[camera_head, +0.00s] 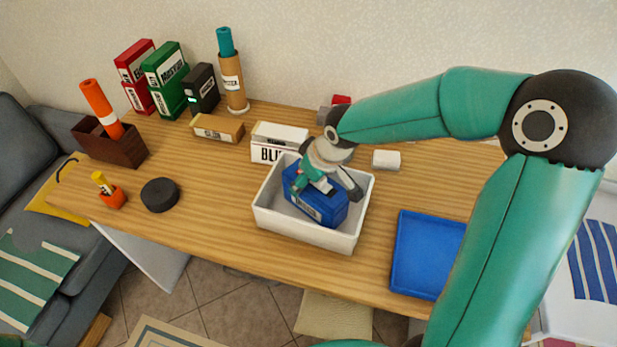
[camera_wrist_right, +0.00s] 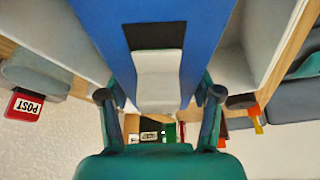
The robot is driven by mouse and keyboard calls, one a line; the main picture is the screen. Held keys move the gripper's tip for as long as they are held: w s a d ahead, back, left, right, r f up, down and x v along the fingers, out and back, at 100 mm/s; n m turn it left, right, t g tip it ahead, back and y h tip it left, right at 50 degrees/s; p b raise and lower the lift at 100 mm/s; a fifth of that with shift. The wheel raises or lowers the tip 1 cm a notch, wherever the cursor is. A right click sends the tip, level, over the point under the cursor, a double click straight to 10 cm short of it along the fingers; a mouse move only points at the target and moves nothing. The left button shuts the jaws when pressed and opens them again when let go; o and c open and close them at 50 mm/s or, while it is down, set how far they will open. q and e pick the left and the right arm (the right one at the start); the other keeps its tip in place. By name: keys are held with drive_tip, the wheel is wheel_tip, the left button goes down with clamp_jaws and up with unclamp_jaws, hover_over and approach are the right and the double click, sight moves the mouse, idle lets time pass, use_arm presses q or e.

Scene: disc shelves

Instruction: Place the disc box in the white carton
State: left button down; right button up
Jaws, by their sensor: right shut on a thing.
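The white carton (camera_head: 340,240) stands open on the wooden table in the head view. A blue disc box (camera_head: 325,207) is inside the carton's opening, a little tilted; whether it touches the carton floor is hidden. My right gripper (camera_head: 328,188) reaches down over the carton and is shut on the blue box. In the right wrist view the blue box (camera_wrist_right: 205,25) fills the top middle, between the two fingers of the right gripper (camera_wrist_right: 160,97). The carton's white inner wall (camera_wrist_right: 232,70) shows beside it. My left gripper is not in view.
A white box (camera_head: 265,150) stands just behind the carton. A blue tray (camera_head: 405,270) lies to its right, a small white block (camera_head: 386,160) behind right. A black disc (camera_head: 160,195) lies left. Upright boxes (camera_head: 165,80) and a brown tube (camera_head: 233,82) line the back.

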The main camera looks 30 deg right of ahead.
drive_tip(key=shift+f, duration=0.15)
drive_tip(key=o, duration=1.3)
drive_tip(key=v, duration=1.1)
drive_tip(key=shift+r, duration=0.3)
drive_tip(key=shift+s+r, duration=0.2)
drive_tip(key=shift+r, duration=0.2)
